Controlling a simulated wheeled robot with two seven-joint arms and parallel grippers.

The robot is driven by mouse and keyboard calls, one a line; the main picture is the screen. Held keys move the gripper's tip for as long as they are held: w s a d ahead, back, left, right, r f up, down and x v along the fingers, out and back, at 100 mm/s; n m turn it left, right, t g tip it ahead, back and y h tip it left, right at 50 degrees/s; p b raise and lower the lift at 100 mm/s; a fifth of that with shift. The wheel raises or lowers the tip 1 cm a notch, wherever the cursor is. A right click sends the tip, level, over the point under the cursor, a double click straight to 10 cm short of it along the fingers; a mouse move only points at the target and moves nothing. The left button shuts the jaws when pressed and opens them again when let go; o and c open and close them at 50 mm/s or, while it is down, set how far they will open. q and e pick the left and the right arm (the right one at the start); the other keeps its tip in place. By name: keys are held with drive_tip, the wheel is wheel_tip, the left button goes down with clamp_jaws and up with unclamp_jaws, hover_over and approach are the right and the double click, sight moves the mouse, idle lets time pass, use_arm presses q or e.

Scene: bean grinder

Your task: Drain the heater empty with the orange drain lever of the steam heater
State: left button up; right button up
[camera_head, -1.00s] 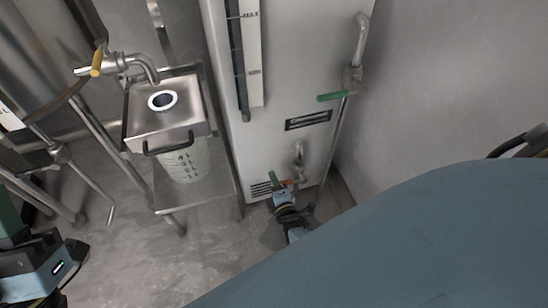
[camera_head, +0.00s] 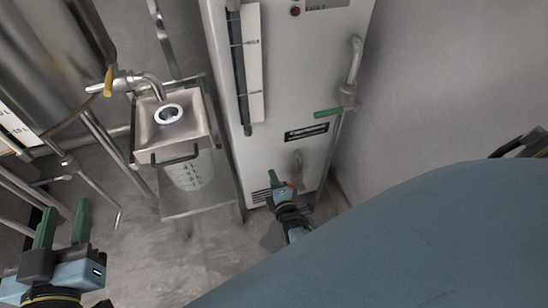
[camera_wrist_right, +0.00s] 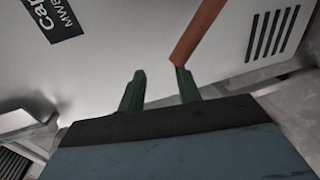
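The steam heater (camera_head: 290,80) is a tall pale cabinet in the middle of the head view. Its orange drain lever is a small spot (camera_head: 291,185) near the cabinet's bottom, and in the right wrist view the orange bar (camera_wrist_right: 198,32) slants down to the right-hand finger's tip. My right gripper (camera_wrist_right: 160,75) is open, with nothing between its green fingers; the lever's end is at or just by one fingertip, and contact is unclear. It shows low in the head view (camera_head: 279,182). My left gripper (camera_head: 64,222) is open and empty at lower left.
A green-handled valve (camera_head: 327,113) is on the heater's right side. A steel tank (camera_head: 35,50) with a tap is at upper left. A wall (camera_head: 450,80) stands to the right.

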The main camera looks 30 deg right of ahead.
drive_tip(key=shift+r, duration=0.1)
idle(0.3)
drive_tip(key=d+p+v, duration=0.2)
drive_tip(key=p+v, duration=0.3)
drive_tip(key=v, duration=1)
drive_tip(key=shift+s+f+p, duration=0.3)
drive_tip(key=shift+s+f, duration=0.1)
drive_tip(key=shift+s, duration=0.05)
idle(0.5)
idle(0.3)
